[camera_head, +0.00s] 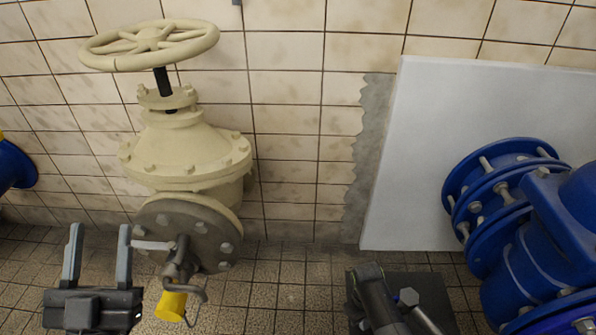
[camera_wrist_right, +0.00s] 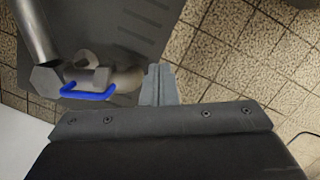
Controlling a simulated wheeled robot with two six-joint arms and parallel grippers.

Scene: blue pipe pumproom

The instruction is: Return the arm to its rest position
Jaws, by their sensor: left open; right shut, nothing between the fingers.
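My left gripper (camera_head: 100,230) is at the lower left of the head view. Its two fingers point up and stand apart, with nothing between them. Its right finger shows close beside a small metal valve (camera_head: 180,262) with a yellow part (camera_head: 171,305); I cannot tell whether they touch. In the right wrist view, my right gripper (camera_wrist_right: 160,76) has its grey fingers together and empty. Its tips show next to a pipe fitting (camera_wrist_right: 120,79) with a blue handle (camera_wrist_right: 90,94).
A cream gate valve with a handwheel (camera_head: 150,44) stands behind the left gripper. Large blue flanged pipework (camera_head: 530,230) fills the right side, before a white panel (camera_head: 420,150). A dark plate (camera_head: 432,300) with grey pipe parts lies low at centre right. Tiled floor (camera_head: 285,290) is clear between.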

